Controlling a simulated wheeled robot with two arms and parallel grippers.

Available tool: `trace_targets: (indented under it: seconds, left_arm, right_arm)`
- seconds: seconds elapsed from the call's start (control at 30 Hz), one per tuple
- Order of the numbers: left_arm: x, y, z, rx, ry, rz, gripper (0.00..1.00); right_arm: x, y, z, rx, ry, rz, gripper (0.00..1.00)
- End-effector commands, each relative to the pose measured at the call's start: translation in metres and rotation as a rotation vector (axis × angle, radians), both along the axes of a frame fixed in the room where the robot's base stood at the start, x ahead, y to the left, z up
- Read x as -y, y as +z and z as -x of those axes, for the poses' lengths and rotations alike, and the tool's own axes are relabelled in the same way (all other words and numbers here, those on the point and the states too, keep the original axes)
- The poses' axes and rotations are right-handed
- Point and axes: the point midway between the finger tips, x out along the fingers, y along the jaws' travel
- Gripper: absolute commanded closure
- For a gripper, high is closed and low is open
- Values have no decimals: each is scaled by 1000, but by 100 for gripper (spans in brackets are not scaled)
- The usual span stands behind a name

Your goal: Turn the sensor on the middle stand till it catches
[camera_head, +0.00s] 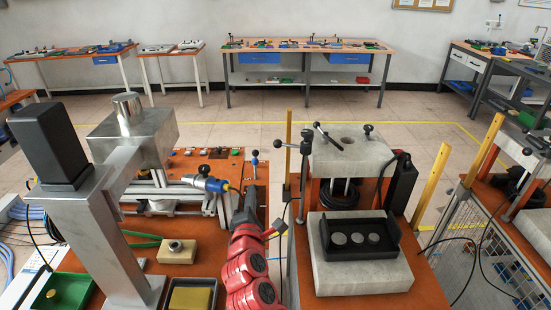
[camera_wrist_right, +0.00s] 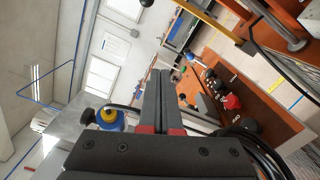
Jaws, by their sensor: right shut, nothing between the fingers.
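In the head view, a blue sensor-like part (camera_head: 212,184) with a yellow end sits at the right end of a silver horizontal bar. I cannot tell for certain that this is the sensor on the middle stand. A blue and yellow round part (camera_wrist_right: 110,118) also shows in the right wrist view, left of my fingers. My right gripper (camera_head: 248,200) is just right of the blue part, at the end of my red arm. In the wrist view its dark fingers (camera_wrist_right: 160,85) are together and empty, apart from the blue and yellow part. My left gripper is out of view.
A grey metal column (camera_head: 112,220) with a black block (camera_head: 48,145) stands at front left. A stone-like press (camera_head: 352,155) and a black tray with three round discs (camera_head: 357,239) stand to the right. Yellow posts (camera_head: 430,185) edge the bench. Open floor lies behind.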

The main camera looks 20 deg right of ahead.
Motion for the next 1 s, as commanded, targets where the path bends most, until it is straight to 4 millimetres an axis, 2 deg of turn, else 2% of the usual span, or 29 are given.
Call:
trace_targets:
  seconds: [0.1, 0.23, 0.33, 0.43, 0.57, 1.0]
  left_arm:
    - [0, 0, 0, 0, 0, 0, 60]
    - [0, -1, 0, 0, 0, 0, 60]
    - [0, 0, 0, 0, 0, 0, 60]
    - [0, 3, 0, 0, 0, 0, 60]
    - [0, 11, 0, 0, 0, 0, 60]
    - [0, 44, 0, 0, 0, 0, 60]
  right_arm:
    - [21, -1, 21, 94, 61, -153, 100]
    - [49, 15, 43, 210, 74, -270, 100]
    - [62, 24, 52, 261, 72, -312, 100]
    - [67, 30, 51, 279, 70, -323, 100]
    - [71, 35, 36, 281, 70, -322, 100]
    - [92, 52, -49, 276, 70, -323, 100]
